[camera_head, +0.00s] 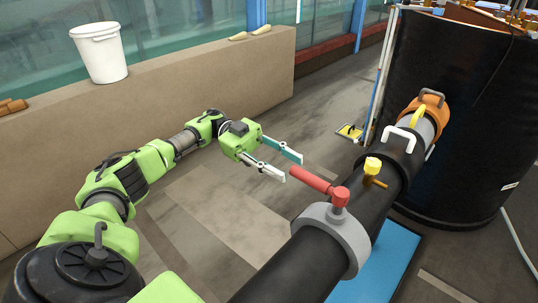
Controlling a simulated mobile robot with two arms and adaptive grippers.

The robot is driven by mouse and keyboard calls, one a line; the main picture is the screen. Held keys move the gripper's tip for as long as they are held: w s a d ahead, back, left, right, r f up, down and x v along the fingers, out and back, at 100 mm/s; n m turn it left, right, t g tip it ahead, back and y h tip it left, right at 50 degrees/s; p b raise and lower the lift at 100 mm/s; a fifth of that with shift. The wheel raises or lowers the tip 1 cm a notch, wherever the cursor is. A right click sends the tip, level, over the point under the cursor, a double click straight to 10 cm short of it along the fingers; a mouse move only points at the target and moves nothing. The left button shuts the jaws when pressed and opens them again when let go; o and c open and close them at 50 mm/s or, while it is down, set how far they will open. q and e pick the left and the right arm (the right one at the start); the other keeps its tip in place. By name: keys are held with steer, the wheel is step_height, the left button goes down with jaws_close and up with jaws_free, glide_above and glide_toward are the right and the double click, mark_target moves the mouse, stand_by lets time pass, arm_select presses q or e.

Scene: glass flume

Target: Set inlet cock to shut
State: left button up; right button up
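The inlet cock looks to be the red lever handle (312,180) on a red stem, on top of a grey collar (330,226) around a thick black pipe (285,270). The lever points to the left and slightly away, across the pipe. My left gripper (291,167) is open and empty. Its two fingers reach right, with the tips just left of the lever's free end. I see a gap between them and the lever, but cannot tell the depth exactly. My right gripper is not in view.
A small yellow-topped brass valve (373,168) and a white handle (398,138) sit farther along the pipe. A large black tank (455,110) stands at the right. A white bucket (101,54) stands on the low wall (200,75). A blue mat (385,265) lies beside the pipe.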

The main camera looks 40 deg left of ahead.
arm_select(q)
steer(key=shift+w+a, duration=0.15)
steer(key=shift+a, duration=2.4)
